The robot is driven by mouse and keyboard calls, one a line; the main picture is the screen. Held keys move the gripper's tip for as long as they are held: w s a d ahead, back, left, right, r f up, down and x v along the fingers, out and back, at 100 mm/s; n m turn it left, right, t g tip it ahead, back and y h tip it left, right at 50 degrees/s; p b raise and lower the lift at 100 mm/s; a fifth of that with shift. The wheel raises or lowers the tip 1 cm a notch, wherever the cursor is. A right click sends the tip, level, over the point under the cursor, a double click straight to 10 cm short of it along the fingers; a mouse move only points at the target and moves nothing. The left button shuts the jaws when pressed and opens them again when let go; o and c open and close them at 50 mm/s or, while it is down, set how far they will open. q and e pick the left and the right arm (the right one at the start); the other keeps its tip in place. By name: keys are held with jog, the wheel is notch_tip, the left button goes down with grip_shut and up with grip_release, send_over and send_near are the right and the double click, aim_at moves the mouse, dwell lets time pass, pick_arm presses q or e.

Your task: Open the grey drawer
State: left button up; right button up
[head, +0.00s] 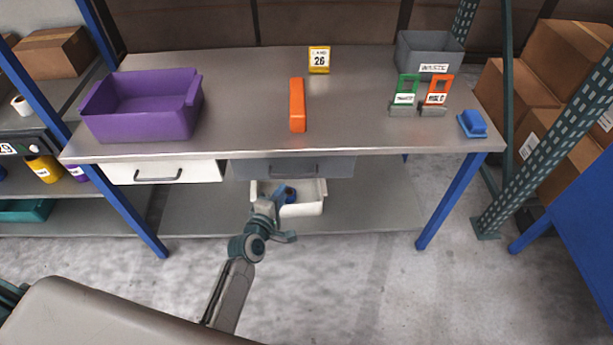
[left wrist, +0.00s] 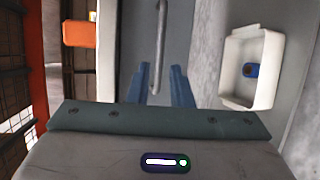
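The grey drawer (head: 340,167) sits under the middle of the steel workbench, with its front close against the bench edge. Its dark bar handle (head: 312,173) is on the front. My left gripper (head: 278,190) is just below and in front of the drawer. In the left wrist view the blue fingers (left wrist: 162,72) are apart, with the bar handle (left wrist: 160,45) seen between them against the grey drawer front (left wrist: 178,35). I cannot tell whether the tips reach past the bar. Nothing is held. My right gripper is not in view.
A white drawer (head: 205,172) is left of the grey one. A white bin (head: 312,208) holding a blue item stands on the shelf below. A purple bin (head: 145,120), an orange object (head: 297,105) and a grey bin (head: 415,65) stand on the bench. Floor in front is clear.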

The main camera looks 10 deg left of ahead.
aim_at(293, 175)
pick_arm(q)
jog(key=x, duration=0.9)
jog(key=shift+w+a+b, duration=0.1)
jog(key=shift+w+b, duration=0.1)
jog(key=shift+b, duration=0.2)
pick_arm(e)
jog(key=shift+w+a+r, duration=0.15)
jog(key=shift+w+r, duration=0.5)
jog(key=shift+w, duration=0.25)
pick_arm(q)
grip_shut()
